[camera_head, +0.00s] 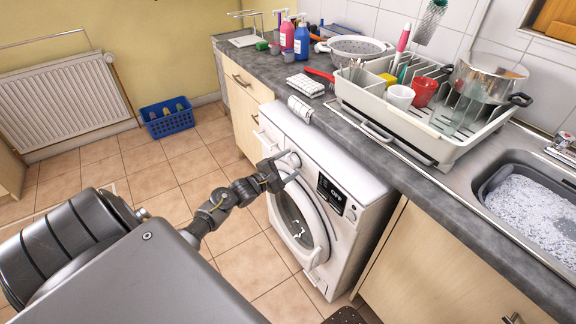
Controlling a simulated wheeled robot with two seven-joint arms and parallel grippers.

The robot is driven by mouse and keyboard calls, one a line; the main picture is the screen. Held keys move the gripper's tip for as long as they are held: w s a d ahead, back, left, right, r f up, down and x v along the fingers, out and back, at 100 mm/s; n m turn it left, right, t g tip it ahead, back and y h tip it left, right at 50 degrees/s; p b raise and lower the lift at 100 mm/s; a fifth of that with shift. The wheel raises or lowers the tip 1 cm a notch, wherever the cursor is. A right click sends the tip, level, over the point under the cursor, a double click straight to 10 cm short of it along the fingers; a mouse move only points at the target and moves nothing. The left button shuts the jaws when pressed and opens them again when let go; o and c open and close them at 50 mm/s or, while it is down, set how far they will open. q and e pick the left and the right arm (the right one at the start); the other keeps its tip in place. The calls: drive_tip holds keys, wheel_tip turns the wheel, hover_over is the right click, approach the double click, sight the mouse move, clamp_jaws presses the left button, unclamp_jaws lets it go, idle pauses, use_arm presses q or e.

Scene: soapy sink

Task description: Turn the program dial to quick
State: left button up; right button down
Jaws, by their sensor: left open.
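The white washing machine (355,185) stands under the counter with its round door (296,222) facing the room. Its program dial (295,160) is a round knob on the upper front, left of the dark display (331,194), which seems to read "OFF". My left gripper (287,168) is at the dial with its fingers apart, one on each side or close to it. I cannot tell whether they touch the knob. The dial's pointer is too small to read. My right gripper is not in view.
The counter above holds a dish rack (378,124) with cups and cutlery, a colander (357,47) and bottles. A soapy sink (535,207) is at the right. A blue basket (168,118) stands on the tiled floor near the radiator (65,100).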

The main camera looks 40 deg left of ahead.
use_arm(q)
drive_tip(key=c, duration=1)
